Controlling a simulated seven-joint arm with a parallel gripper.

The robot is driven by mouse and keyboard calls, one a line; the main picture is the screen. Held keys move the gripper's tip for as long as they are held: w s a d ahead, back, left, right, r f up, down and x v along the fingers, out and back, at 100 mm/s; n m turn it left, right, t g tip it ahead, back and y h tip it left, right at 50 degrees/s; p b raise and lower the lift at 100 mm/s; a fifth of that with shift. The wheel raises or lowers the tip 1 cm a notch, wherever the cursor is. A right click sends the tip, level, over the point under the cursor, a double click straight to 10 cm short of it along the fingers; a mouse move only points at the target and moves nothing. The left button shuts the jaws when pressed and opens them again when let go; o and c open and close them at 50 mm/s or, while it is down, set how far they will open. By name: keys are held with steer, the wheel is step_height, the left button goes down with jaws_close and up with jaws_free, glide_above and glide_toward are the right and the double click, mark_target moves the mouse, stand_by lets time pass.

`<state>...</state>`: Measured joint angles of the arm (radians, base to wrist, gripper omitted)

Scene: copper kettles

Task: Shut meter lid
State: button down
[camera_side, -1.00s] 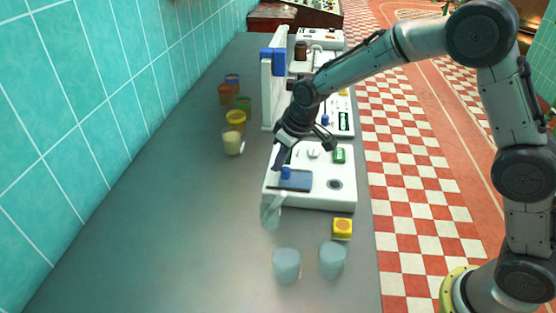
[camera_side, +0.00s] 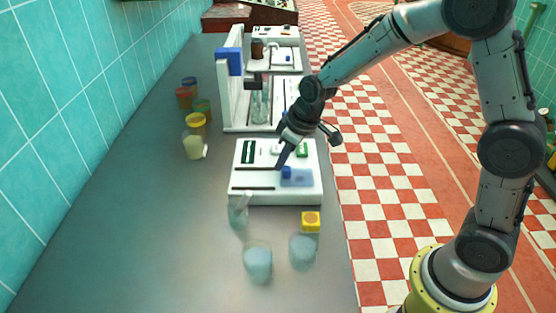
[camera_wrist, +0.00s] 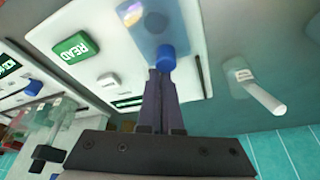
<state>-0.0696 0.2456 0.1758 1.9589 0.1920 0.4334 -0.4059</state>
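The meter (camera_side: 262,196) is a white slab on the grey counter. Its lid (camera_side: 298,179) is a translucent blue plate with a blue knob (camera_side: 286,172), at the right part of the slab. In the wrist view the lid (camera_wrist: 178,22) lies over a round spot, and the knob (camera_wrist: 166,58) stands at its near edge. My gripper (camera_side: 279,167) has its dark fingers together, with tips just left of the knob. In the wrist view my gripper (camera_wrist: 160,73) is at the knob, not around it; contact is hard to tell.
A green READ button (camera_side: 302,150) and a white knob are on the meter. A glass (camera_side: 238,211), a yellow block (camera_side: 311,221) and two bluish cups (camera_side: 257,260) stand in front. Coloured jars (camera_side: 195,121) stand left, a tall white stand (camera_side: 232,80) behind.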

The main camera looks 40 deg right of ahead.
steer(key=shift+s+f, duration=0.15)
steer(key=shift+f, duration=0.05)
steer(key=w, duration=0.2)
steer(key=w+a, duration=0.1)
steer(key=w, duration=0.1)
steer(key=shift+w+a+r, duration=0.1)
steer(key=shift+w+a, duration=0.05)
steer(key=shift+a, duration=0.05)
steer(key=s+d+r+t, duration=0.1)
steer(key=s+r, duration=0.2)
steer(key=r, duration=0.5)
steer(key=s+d+r, duration=0.1)
steer(key=s+r, duration=0.2)
steer(key=r, duration=0.5)
steer(key=s+d+r+t, duration=0.2)
steer(key=s+r, duration=0.2)
steer(key=s, duration=0.6)
steer(key=s+f+m, duration=0.1)
steer(key=s+f, duration=0.1)
steer(key=s, duration=0.3)
steer(key=s+d+f+m, duration=0.1)
steer(key=s+f, duration=0.1)
steer(key=s, duration=0.3)
steer(key=s+d+f+m+g+h, duration=0.1)
steer(key=s+f, duration=0.1)
steer(key=s, duration=0.3)
steer(key=shift+s+f, duration=0.25)
steer(key=shift+f, duration=0.05)
steer(key=shift+d, duration=0.1)
